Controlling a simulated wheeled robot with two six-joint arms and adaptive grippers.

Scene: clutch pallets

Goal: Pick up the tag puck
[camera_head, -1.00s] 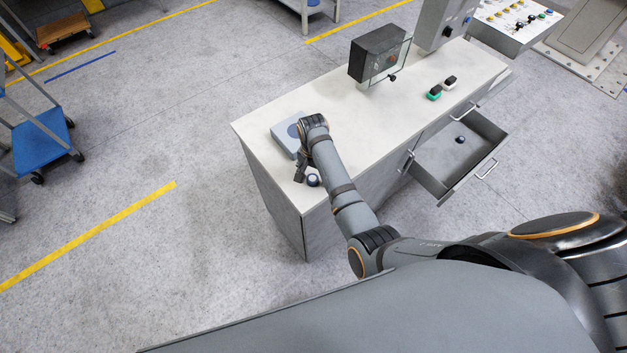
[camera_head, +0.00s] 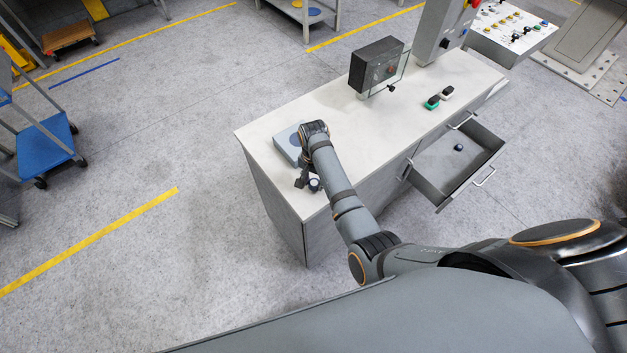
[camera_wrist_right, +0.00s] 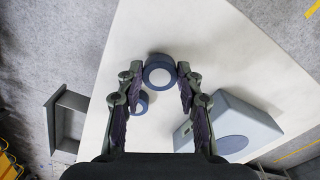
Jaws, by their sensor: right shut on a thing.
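The tag puck, a round blue puck with a pale top (camera_wrist_right: 159,75), is between the fingertips of my right gripper (camera_wrist_right: 160,84) in the right wrist view. The fingers are shut on its sides. A second, smaller-looking blue round piece (camera_wrist_right: 141,103) shows beside the left finger, over the white top. In the head view my right gripper (camera_head: 307,184) is low at the near left end of the cabinet top, with a blue-and-white puck (camera_head: 315,185) beside its dark fingers. I cannot tell whether the held puck touches the surface. My left gripper is not in view.
A grey-blue box with a round blue disc (camera_wrist_right: 232,144) stands close to the gripper. The white cabinet top (camera_head: 345,112) carries a dark box with a clear panel (camera_head: 377,66) and green and dark pieces (camera_head: 432,103). An open drawer (camera_head: 430,182) holds a small dark-blue puck (camera_head: 458,147).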

